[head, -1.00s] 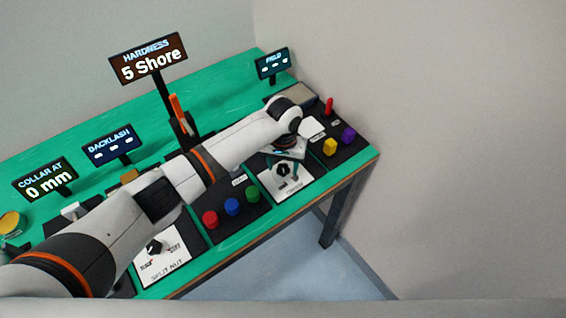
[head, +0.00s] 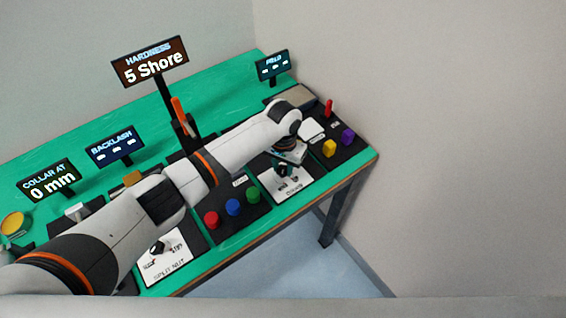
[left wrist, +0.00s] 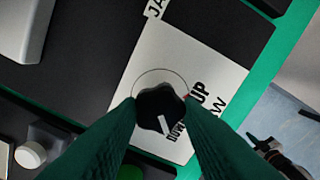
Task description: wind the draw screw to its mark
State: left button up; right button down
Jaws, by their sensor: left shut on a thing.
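My left gripper (head: 284,168) is over the white plate (head: 296,190) near the right end of the bench. In the left wrist view its green fingers (left wrist: 158,112) are shut on a black knob (left wrist: 158,101) with a white pointer line. The plate around the knob (left wrist: 197,70) shows the words UP and DOWN and part of a longer label. The collar display (head: 49,182) reads 0 mm. Which control is the draw screw I cannot tell. My right gripper is not in view.
A split nut panel (head: 172,268) with a black knob (head: 160,247) lies to the left. Red (head: 211,220), blue (head: 232,207) and green (head: 254,195) buttons stand between. The hardness display (head: 150,63) reads 5 Shore. Yellow (head: 329,148) and purple (head: 348,137) pieces stand at right.

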aim_at(283, 169)
pick_arm(q)
jog(key=m+p, duration=0.1)
jog(key=m, duration=0.3)
jog(key=shift+r+m, duration=0.1)
jog(key=shift+m, duration=0.2)
dwell(0.3)
jog(key=o, duration=1)
jog(key=shift+c, duration=0.2)
notch_tip(283, 169, up, 12)
jog(key=b, duration=0.1)
jog(key=shift+b, duration=0.4)
